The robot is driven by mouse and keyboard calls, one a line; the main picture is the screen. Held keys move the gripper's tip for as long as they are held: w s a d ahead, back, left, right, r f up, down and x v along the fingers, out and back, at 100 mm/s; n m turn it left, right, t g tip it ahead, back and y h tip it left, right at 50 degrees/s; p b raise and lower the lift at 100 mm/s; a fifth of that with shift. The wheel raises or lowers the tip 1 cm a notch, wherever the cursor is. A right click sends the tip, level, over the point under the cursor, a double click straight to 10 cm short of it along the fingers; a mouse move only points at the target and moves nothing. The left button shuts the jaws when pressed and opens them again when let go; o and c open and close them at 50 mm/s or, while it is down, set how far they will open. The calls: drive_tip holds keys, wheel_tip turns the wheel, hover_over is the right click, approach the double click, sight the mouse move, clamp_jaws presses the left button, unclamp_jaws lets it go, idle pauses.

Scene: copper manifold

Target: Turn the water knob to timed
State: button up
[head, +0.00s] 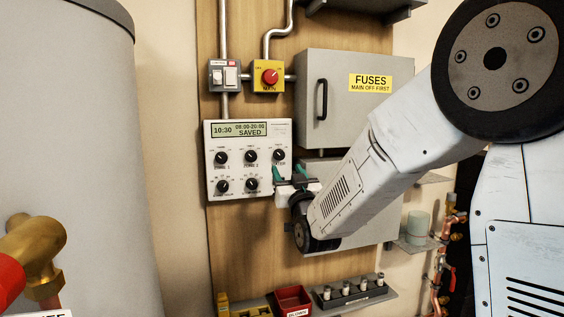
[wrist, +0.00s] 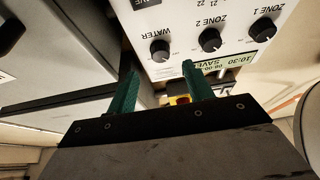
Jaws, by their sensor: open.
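The water knob (head: 279,155) is a small black dial at the right end of the upper knob row on the white controller (head: 247,187). In the wrist view the water knob (wrist: 160,50) appears upside down, beside its WATER label. My gripper (head: 289,175) has green fingers and is just below and right of the knob in the head view. In the wrist view my gripper (wrist: 160,72) is open and empty, with the knob lying beyond the gap between the fingertips. The fingers appear apart from the knob. Its pointer setting is too small to read.
The ZONE 2 knob (wrist: 210,40) and ZONE 1 knob (wrist: 262,29) sit in the same row. The display (head: 239,130) reads SAVED. A red main switch (head: 270,76) is above, and a grey fuse box (head: 342,125) stands close on the right.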

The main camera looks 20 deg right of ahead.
sight(280, 157)
drive_tip(key=x, duration=0.6)
drive_tip(key=shift+w, duration=0.15)
drive_tip(key=shift+c, duration=0.2)
